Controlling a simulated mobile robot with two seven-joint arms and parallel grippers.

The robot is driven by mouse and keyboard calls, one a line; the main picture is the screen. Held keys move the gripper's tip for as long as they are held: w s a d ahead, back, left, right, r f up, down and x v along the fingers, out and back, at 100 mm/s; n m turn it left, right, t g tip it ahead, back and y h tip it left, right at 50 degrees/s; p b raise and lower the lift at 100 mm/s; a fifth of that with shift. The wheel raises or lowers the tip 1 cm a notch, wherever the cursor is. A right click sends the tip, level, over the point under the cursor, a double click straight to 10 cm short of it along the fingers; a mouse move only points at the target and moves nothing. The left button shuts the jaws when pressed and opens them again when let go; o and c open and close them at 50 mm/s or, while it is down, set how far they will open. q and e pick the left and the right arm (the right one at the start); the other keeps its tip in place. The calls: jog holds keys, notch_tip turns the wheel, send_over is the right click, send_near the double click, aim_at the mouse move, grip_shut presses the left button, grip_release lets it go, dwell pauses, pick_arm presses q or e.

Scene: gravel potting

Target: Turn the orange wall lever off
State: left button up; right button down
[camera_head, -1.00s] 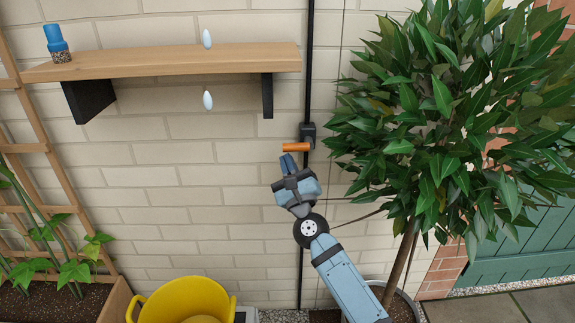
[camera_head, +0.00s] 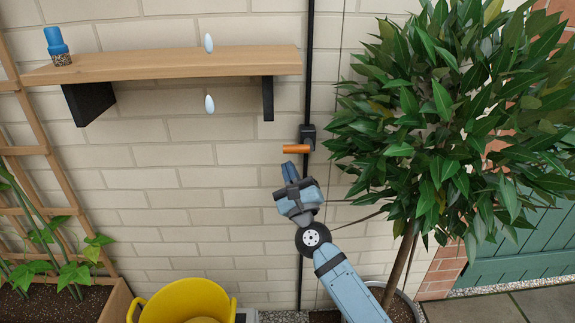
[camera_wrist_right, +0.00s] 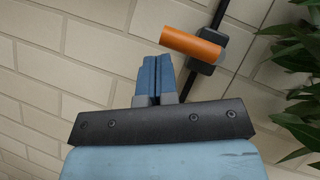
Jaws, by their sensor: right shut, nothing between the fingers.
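The orange wall lever (camera_head: 296,149) sticks out level to the left from a dark box (camera_head: 308,133) on a black wall pipe. It also shows in the right wrist view (camera_wrist_right: 191,44), up and to the right of the fingers. My right gripper (camera_head: 289,168) is shut and empty, just below the lever in the head view, with its fingertips pointing up. In the right wrist view its blue fingers (camera_wrist_right: 154,62) are together, with a visible gap to the lever. My left gripper is in neither view.
A leafy potted tree (camera_head: 450,120) stands close to the right of my right arm. A wooden shelf (camera_head: 180,64) with a blue-topped jar (camera_head: 57,46) is up left. A yellow tub (camera_head: 185,300) stands below. The wall left of the lever is clear.

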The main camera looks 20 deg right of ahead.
jog(key=v, duration=1.2)
jog(key=shift+p, duration=0.3)
jog(key=shift+f, duration=0.1)
